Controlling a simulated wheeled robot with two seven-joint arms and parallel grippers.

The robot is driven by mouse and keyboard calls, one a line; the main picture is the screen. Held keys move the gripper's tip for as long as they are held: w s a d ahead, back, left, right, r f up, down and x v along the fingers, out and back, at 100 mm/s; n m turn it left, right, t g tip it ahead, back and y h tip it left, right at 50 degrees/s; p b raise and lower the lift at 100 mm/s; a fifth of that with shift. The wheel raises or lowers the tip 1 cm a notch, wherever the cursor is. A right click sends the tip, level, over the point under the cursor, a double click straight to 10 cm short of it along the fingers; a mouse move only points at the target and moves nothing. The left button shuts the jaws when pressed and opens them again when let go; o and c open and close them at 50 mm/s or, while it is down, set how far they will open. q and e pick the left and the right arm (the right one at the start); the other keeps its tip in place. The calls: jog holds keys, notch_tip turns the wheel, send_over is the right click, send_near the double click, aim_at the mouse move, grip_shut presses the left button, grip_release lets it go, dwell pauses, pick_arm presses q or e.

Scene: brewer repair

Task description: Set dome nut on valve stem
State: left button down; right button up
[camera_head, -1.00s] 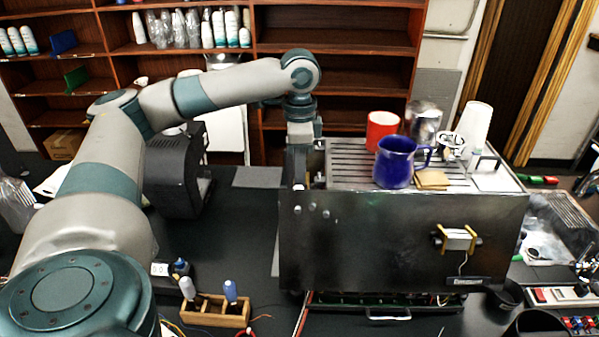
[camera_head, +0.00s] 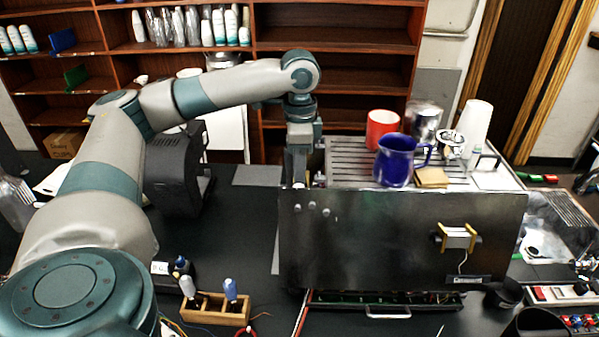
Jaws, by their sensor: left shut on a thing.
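My left arm reaches in from the left, and its gripper (camera_head: 298,172) points down at the left end of the metal brewer (camera_head: 400,245). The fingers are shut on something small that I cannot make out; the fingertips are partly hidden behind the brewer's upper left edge. The dome nut and the valve stem cannot be told apart at this size. Small round knobs (camera_head: 312,206) show on the brewer's panel just below and right of the gripper. My right gripper is not in view.
On the brewer's slatted top stand a red cup (camera_head: 381,130), a blue pitcher (camera_head: 396,160) and a tan sponge-like block (camera_head: 431,178). A wooden holder (camera_head: 215,310) with screwdrivers stands at the front. An open drawer (camera_head: 385,303) lies under the brewer.

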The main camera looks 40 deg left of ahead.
pick_arm(q)
jog(key=shift+f, duration=0.15)
dwell(0.8)
jog(key=m, duration=0.4)
jog(key=shift+m, duration=0.3)
jog(key=c, duration=1.3)
grip_release()
jog(key=shift+w, duration=0.1)
